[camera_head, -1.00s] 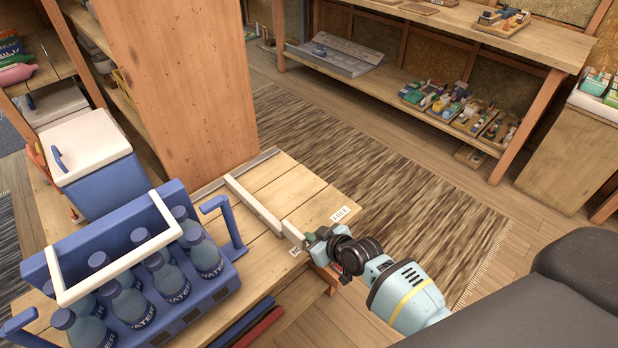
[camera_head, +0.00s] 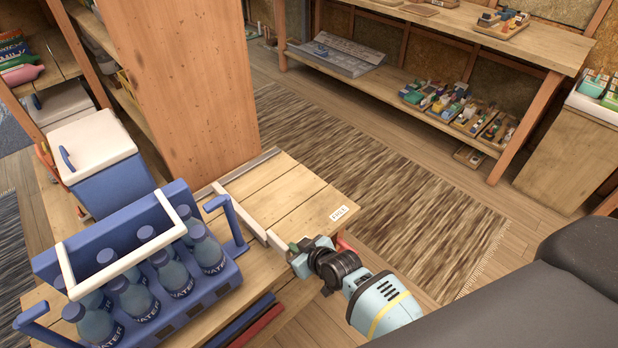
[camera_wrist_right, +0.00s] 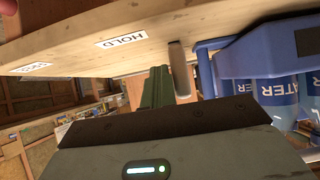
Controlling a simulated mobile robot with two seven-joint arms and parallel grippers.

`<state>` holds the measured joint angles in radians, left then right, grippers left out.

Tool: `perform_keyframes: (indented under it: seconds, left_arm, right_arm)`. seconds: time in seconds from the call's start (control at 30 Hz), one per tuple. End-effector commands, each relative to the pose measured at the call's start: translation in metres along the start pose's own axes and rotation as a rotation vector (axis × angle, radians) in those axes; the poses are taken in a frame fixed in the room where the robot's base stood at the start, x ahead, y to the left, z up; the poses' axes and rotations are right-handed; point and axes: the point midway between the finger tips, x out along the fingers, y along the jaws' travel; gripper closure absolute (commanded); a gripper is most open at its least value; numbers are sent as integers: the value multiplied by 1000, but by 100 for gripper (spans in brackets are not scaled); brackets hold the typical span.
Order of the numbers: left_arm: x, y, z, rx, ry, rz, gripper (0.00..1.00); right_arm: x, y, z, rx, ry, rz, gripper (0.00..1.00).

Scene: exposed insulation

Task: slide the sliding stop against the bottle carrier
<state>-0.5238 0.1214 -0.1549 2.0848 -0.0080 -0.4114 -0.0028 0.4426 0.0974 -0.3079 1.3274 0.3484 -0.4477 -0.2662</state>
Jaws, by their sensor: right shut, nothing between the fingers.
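The sliding stop (camera_head: 243,212) is a pale bar lying across the wooden table, just right of the bottle carrier (camera_head: 226,278). The blue carrier has white and blue handles and holds several water bottles. In the right wrist view, the stop's end (camera_wrist_right: 180,72) stands close beside the carrier's blue end part (camera_wrist_right: 206,72), with what looks like a narrow gap. My right gripper (camera_head: 294,247) is shut and empty at the near end of the stop, on its right side. Its green fingers (camera_wrist_right: 155,88) show beside the stop in the wrist view. My left gripper is out of view.
A "FREE" label (camera_head: 339,213) sits on the clear table top right of the stop. A "HOLD" label (camera_wrist_right: 122,40) is on the table edge. A blue and white cooler (camera_head: 97,165) and a tall wooden panel (camera_head: 185,85) stand behind the carrier.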

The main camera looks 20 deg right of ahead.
Motion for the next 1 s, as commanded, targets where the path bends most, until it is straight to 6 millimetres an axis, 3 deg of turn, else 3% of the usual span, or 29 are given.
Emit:
perform_keyframes:
  seconds: [1.0]
  left_arm:
    - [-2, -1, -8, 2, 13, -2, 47]
  right_arm:
    - [0, -18, 0, 2, 1, -2, 100]
